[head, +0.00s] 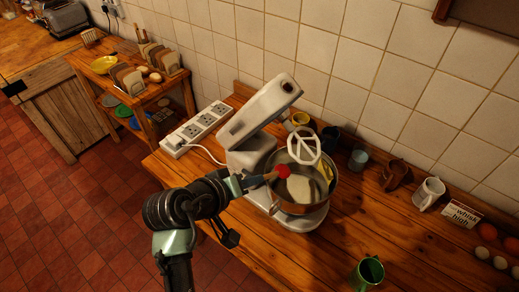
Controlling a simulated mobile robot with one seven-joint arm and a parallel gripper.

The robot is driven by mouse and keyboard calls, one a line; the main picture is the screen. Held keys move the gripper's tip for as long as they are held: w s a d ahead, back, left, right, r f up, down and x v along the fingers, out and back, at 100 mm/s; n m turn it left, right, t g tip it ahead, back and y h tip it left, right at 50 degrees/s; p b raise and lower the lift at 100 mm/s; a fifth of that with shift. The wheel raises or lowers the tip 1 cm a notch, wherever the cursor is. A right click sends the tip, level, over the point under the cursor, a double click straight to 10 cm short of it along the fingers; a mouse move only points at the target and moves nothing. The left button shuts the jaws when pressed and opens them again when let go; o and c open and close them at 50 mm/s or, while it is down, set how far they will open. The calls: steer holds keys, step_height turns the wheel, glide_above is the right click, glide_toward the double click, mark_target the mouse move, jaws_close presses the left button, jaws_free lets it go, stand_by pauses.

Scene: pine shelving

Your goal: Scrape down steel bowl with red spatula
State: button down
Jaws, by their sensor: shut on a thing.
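The steel bowl (296,208) sits on the base of a white stand mixer (258,110), whose head is tilted up. Pale stuff and some yellow show inside the bowl. The white beater (304,146) hangs from the mixer head over the bowl. My gripper (243,184) is left of the bowl, shut on the handle of the red spatula (283,171). The spatula's red head points right, at the bowl's left rim. I cannot tell whether it touches the bowl. My arm comes in from below and hides part of the mixer base and counter edge.
A power strip (201,125) lies left of the mixer. Several cups stand by the wall, with a white mug (429,194), a card (461,213) and eggs at right. A green mug (368,272) stands near the front. The counter between is clear.

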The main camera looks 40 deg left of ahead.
steer(key=shift+w+f, duration=0.2)
steer(key=shift+w+d+f+b, duration=0.95)
steer(key=shift+w+b, duration=0.05)
steer(key=shift+w, duration=0.45)
steer(key=shift+w+d+f+b, duration=0.9)
steer(key=shift+w+d+b, duration=0.05)
steer(key=shift+w, duration=0.55)
steer(key=shift+w+d+f+b, duration=0.95)
steer(key=shift+w+b, duration=0.05)
steer(key=shift+w, duration=0.45)
steer(key=shift+w+d, duration=0.55)
steer(key=shift+w, duration=0.35)
